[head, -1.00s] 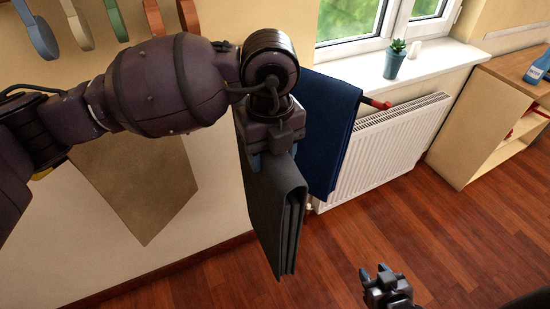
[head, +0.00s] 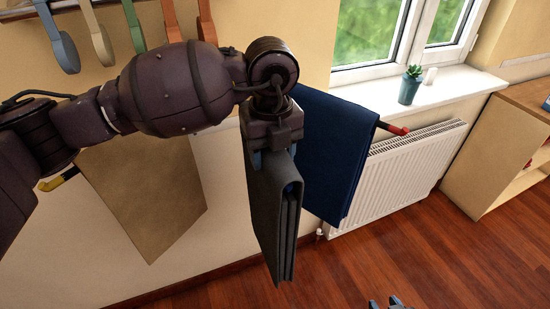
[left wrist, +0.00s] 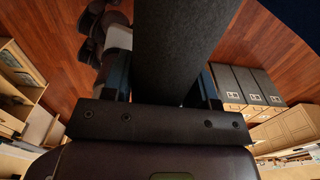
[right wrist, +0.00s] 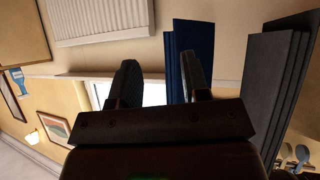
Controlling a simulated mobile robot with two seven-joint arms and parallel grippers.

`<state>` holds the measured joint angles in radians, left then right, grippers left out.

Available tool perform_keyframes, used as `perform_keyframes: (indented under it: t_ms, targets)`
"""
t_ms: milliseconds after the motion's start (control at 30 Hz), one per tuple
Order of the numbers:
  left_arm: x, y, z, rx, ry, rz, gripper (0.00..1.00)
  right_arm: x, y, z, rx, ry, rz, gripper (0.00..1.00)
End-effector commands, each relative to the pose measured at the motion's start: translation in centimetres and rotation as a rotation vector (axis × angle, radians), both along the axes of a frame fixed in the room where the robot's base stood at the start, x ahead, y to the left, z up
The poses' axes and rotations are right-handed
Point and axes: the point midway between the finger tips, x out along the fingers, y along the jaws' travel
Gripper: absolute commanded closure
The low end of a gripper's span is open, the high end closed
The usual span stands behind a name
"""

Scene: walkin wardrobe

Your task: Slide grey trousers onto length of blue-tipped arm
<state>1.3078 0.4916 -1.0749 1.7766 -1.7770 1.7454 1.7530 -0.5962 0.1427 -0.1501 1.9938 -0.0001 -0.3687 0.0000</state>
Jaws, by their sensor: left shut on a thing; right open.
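The grey trousers (head: 268,215) hang folded from my left gripper (head: 271,150), which is shut on their top edge. They also fill the middle of the left wrist view (left wrist: 185,45) and hang at the right of the right wrist view (right wrist: 268,80). My right gripper (head: 388,304) is at the bottom edge of the head view. Its fingers (right wrist: 158,85) are open and empty.
Navy trousers (head: 335,150) hang on a red-tipped arm (head: 395,129) close to the right, before a white radiator (head: 400,175). Beige cloth (head: 140,190) hangs at left near a yellow-tipped arm (head: 60,179). The floor (head: 400,260) is clear.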

Motion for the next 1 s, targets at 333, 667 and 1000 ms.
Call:
perform_keyframes:
  t_ms: [333, 667, 1000]
  targets:
    - [2.2, 0.6, 0.1, 0.000, -0.002, 0.003, 0.75, -1.1, -0.1, -1.3, -0.001, 0.027, -0.005, 0.57]
    - [4.1, 1.1, 0.0, 0.000, -0.002, 0.002, 0.75, -0.8, -0.1, -1.7, 0.000, 0.026, -0.003, 0.57]
    - [6.1, 1.7, 0.0, -0.001, -0.002, 0.002, 0.75, 0.1, 0.1, -1.4, 0.001, 0.007, 0.002, 0.57]
